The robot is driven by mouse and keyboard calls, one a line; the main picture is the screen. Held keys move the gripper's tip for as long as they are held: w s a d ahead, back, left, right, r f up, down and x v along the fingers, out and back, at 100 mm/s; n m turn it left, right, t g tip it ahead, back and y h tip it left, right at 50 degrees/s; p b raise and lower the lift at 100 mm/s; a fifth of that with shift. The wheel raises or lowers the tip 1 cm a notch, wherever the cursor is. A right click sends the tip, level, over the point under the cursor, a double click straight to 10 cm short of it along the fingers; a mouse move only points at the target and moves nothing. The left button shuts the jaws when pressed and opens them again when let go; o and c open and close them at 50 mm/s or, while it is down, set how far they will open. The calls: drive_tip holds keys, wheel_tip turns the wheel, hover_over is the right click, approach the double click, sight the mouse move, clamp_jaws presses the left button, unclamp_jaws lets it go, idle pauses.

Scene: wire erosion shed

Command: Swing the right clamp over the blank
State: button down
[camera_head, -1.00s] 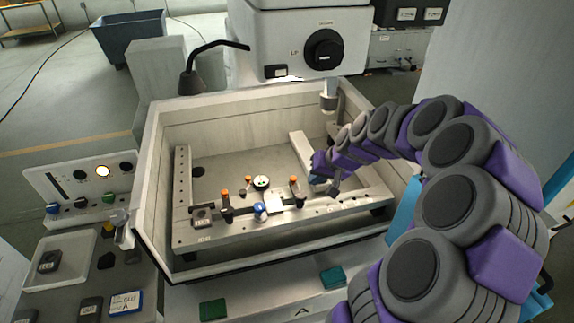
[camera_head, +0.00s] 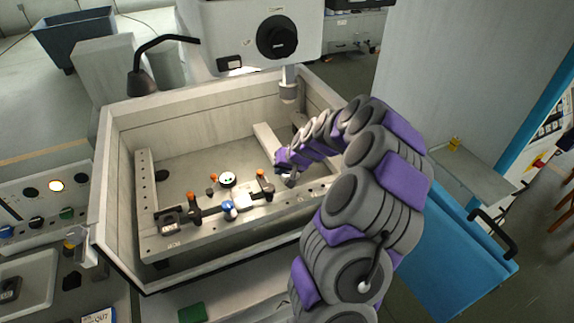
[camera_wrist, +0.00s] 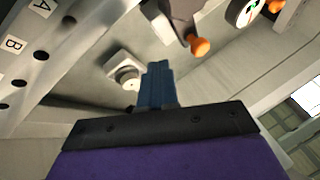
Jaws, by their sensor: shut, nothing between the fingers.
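The right clamp (camera_head: 264,190), dark with an orange knob, stands on the right part of the fixture rail (camera_head: 180,240). A bright metal piece, apparently the blank (camera_head: 245,201), lies on the rail between the right clamp and the left clamp (camera_head: 193,211). The clamp's exact swing angle is hard to tell. My gripper (camera_head: 287,174) is just right of and behind the right clamp. In the wrist view my gripper (camera_wrist: 156,70) shows blue fingers shut and empty. A dark clamp with an orange knob (camera_wrist: 200,46) is ahead and to the right, apart from the fingers.
A round dial (camera_head: 227,179) and a blue knob (camera_head: 229,208) sit near the blank. The tank wall (camera_head: 115,205) encloses the fixture. The machine head (camera_head: 262,35) and its nozzle (camera_head: 289,88) hang behind. The tank floor behind the rail is mostly clear.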

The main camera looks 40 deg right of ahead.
sight(264, 183)
drive_tip(key=w+a, duration=0.2)
drive_tip(key=a, duration=0.1)
drive_tip(key=shift+a, duration=0.3)
drive_tip(key=shift+d, duration=0.15)
